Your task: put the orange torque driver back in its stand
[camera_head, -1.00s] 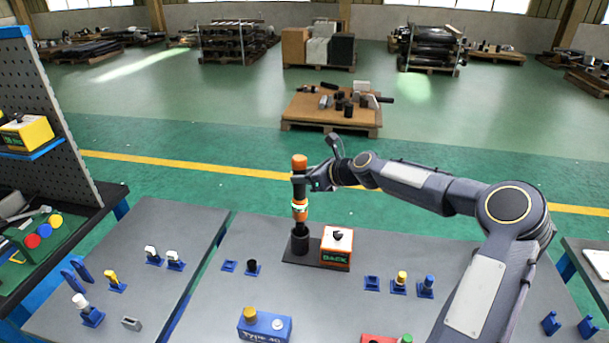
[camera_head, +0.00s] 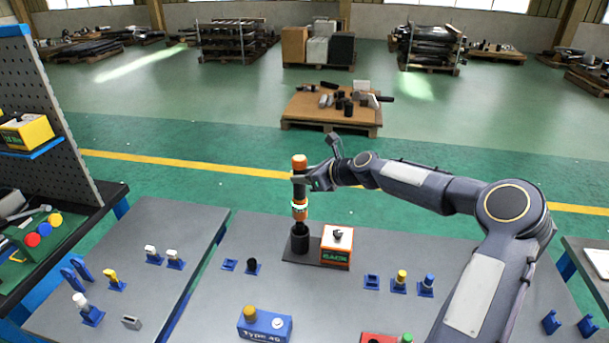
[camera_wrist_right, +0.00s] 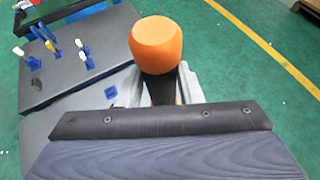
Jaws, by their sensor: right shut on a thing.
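The orange torque driver (camera_head: 300,211) stands upright over the black round stand (camera_head: 300,238) on its dark base plate. Its lower end meets the top of the stand in the head view; I cannot tell how deep it sits. My right gripper (camera_head: 301,178) is shut on the driver's dark upper body, just below its orange top. In the right wrist view the orange top (camera_wrist_right: 156,45) shows large beyond the gripper, and the stand is hidden. My left gripper is not in view.
An orange and white box (camera_head: 336,254) marked BACK, with a dark knob, stands right beside the stand. A blue box (camera_head: 264,326) sits nearer the front edge. Several small blue holders line the grey tables. Bare tabletop (camera_head: 215,290) lies left of the blue box.

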